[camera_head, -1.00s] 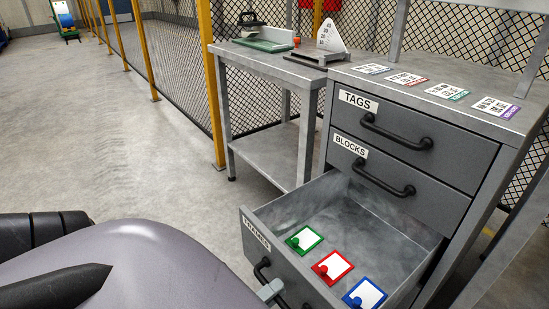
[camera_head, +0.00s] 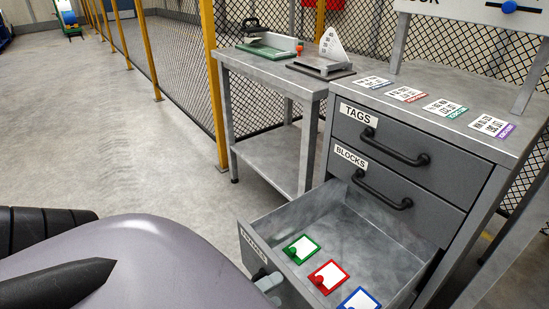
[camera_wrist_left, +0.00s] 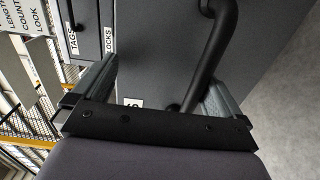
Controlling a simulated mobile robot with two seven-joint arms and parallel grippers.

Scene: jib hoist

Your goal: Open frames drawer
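The frames drawer (camera_head: 328,218) is the lowest drawer of the grey cabinet and stands pulled well out. Its label is hard to read in the head view. Inside lie a green frame (camera_head: 304,248), a red frame (camera_head: 331,275) and a blue frame (camera_head: 362,299), cut by the lower picture edge. My left gripper (camera_head: 268,281) is at the drawer's front, mostly hidden by my own arm. In the left wrist view its fingers (camera_wrist_left: 160,85) are wide apart. A dark bar handle (camera_wrist_left: 215,45) shows beyond them, nearer the right finger; contact is unclear. My right gripper is not seen.
Above, the tags drawer (camera_head: 384,137) and blocks drawer (camera_head: 375,183) are closed. Several cards lie on the cabinet top (camera_head: 470,98). A metal table (camera_head: 270,70) with tools stands to the left, beside a mesh fence. The floor at left is clear.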

